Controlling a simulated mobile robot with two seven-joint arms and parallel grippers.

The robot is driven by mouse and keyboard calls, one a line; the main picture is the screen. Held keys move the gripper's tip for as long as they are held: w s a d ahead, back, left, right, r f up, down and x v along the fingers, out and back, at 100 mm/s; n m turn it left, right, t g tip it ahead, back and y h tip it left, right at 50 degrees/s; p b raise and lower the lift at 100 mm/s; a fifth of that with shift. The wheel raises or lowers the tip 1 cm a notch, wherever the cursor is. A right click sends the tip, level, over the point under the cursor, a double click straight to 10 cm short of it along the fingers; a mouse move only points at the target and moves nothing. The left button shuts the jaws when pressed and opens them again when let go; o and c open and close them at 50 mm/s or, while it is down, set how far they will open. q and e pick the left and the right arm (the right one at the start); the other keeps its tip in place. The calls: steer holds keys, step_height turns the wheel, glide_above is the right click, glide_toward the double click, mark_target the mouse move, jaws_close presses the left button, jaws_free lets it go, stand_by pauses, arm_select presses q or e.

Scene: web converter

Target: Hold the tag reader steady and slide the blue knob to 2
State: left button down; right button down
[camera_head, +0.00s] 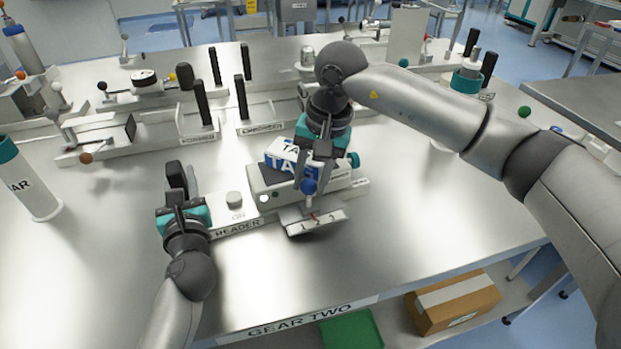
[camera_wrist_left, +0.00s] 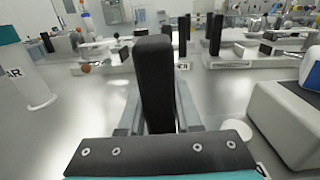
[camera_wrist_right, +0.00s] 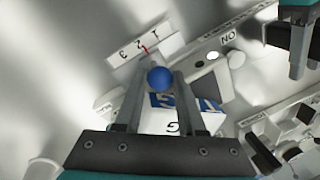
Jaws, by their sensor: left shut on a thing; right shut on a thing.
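The tag reader (camera_head: 339,180) is a pale block on a base labelled READER, with a blue-and-white TAG box (camera_head: 291,160) on top. Its blue knob (camera_head: 309,186) sits at the front, above a tilted plate (camera_head: 318,224) numbered 1 to 3. The knob also shows between the fingers in the right wrist view (camera_wrist_right: 160,78). A red mark (camera_wrist_right: 147,48) lies close to 2, seemingly a little toward 1. My right gripper (camera_head: 313,180) is shut on the knob from above. My left gripper (camera_head: 184,196) is shut on the upright black handle (camera_wrist_left: 156,80) at the reader's left end.
FORMER (camera_head: 190,136) and EMBOSSER (camera_head: 262,124) stations with black handles stand behind the reader. A white cylinder (camera_head: 32,190) with a teal top stands at left. The table front right of the reader is bare. A cardboard box (camera_head: 450,301) lies on the shelf below.

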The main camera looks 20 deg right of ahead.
arm_select(q)
steer(key=shift+s+f, duration=0.15)
steer(key=shift+f, duration=0.5)
arm_select(e)
steer(key=shift+d, duration=0.35)
steer(key=c, duration=0.5)
jaws_free()
steer(key=shift+r, duration=0.1)
step_height(320, 180, up, 12)
steer(key=s+d, duration=0.1)
steer(key=d, duration=0.1)
steer(key=shift+f, duration=0.2)
arm_select(q)
steer(key=shift+r+p, duration=0.35)
steer(key=shift+p, duration=0.1)
arm_select(e)
steer(key=shift+r, duration=0.4)
